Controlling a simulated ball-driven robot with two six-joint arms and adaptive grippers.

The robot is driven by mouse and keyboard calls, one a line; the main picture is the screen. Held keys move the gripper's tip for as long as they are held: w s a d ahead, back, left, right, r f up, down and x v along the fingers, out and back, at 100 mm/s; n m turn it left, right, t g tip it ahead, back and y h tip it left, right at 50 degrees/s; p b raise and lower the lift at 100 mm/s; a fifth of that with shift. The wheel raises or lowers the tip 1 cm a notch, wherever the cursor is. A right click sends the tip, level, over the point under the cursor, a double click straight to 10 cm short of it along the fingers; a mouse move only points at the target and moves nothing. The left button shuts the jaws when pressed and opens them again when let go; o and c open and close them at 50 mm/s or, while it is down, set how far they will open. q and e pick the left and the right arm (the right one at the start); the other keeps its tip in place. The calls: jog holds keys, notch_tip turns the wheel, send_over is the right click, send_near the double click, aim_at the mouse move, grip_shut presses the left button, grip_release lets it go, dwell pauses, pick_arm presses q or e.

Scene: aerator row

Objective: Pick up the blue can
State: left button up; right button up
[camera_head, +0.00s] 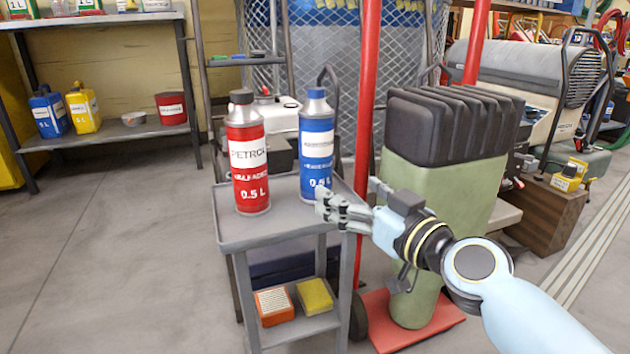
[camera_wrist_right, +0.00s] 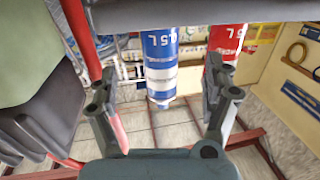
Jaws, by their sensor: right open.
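The blue can (camera_head: 317,150) stands upright on the top of a grey cart (camera_head: 285,227), just right of a red petrol can (camera_head: 248,155). My right gripper (camera_head: 335,209) is open at the lower right of the blue can, and its fingertips overlap the can's lower edge in the head view. In the right wrist view the blue can (camera_wrist_right: 160,55) shows inverted, between the lines of the two spread fingers. The red can (camera_wrist_right: 222,45) lies partly behind the right-hand finger there. Contact with the can cannot be told. My left gripper is out of view.
A red post (camera_head: 368,90) rises close behind and right of the blue can. A green bin-like object with a dark ribbed top (camera_head: 455,125) stands right of the cart. The lower shelf holds an orange box (camera_head: 273,305) and a yellow one (camera_head: 314,296). Floor at left is clear.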

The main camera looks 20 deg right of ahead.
aim_at(325, 171)
jog(key=x, duration=0.5)
jog(key=shift+r+p, duration=0.3)
jog(key=shift+r, duration=0.1)
jog(key=x, duration=0.6)
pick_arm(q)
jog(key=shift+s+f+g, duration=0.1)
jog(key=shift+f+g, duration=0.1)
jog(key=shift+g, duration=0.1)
pick_arm(e)
jog(key=c, duration=1.3)
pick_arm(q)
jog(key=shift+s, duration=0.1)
pick_arm(e)
jog(key=shift+c, duration=0.2)
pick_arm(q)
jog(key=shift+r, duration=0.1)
pick_arm(e)
jog(key=shift+s+r, duration=0.1)
jog(key=shift+s, duration=0.05)
